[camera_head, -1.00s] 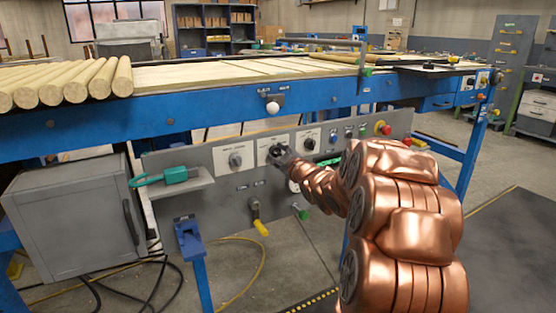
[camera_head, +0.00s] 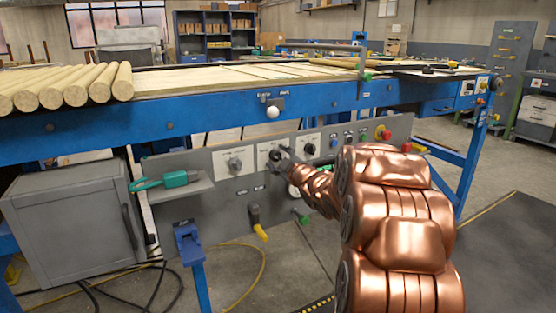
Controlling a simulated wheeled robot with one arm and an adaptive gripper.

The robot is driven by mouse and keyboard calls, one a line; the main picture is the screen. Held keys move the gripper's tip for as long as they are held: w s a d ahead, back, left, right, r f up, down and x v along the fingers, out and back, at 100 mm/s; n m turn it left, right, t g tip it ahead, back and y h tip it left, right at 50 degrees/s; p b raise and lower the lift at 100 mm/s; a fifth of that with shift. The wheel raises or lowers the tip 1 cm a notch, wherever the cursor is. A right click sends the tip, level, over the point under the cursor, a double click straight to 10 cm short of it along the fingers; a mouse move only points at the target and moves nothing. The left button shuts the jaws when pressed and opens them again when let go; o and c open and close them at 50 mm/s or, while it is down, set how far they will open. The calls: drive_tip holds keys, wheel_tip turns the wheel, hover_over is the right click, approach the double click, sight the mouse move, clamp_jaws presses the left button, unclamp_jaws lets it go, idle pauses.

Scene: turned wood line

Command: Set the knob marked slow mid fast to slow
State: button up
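A grey control panel (camera_head: 215,190) under the blue bench carries several knobs on white plates. My gripper (camera_head: 280,155) is at the middle plate, by a dark knob (camera_head: 274,155) that it partly covers. I cannot tell whether the fingers touch this knob or are closed on it. A grey knob (camera_head: 235,163) sits on the plate to the left, and a black knob (camera_head: 309,148) on the plate to the right. The lettering is too small to read, so I cannot tell which knob is marked slow mid fast, nor its setting.
A red button (camera_head: 382,133) is at the panel's right end. A green-handled tool (camera_head: 175,179) lies on a small shelf at left. A yellow-tipped lever (camera_head: 257,222) hangs below. A white ball knob (camera_head: 272,112) sticks out above. A grey cabinet (camera_head: 70,225) stands at left.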

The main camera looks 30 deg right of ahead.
drive_tip(key=shift+s, duration=0.1)
drive_tip(key=s+a, duration=0.1)
drive_tip(key=s, duration=1)
drive_tip(key=shift+s, duration=0.4)
idle(0.3)
drive_tip(key=s+a+r+m+g+h+p, duration=0.3)
drive_tip(key=s+a+r+m+g+p, duration=0.35)
drive_tip(key=p, duration=0.95)
drive_tip(key=s+a+r+g+y+p, duration=0.1)
drive_tip(key=s+a+r+g+p, duration=0.3)
drive_tip(key=s+a+p, duration=0.3)
drive_tip(key=s+a+r+m+g+y+p, duration=0.1)
drive_tip(key=s+a+r+g+p, duration=0.4)
drive_tip(key=s, duration=0.7)
drive_tip(key=s+a+r+m+g+y+p, duration=0.1)
drive_tip(key=s+a+r+g+p, duration=0.3)
drive_tip(key=s+a+p, duration=0.5)
wheel_tip(320, 180, up, 2)
drive_tip(key=shift+s+y, duration=0.7)
drive_tip(key=shift+y, duration=0.1)
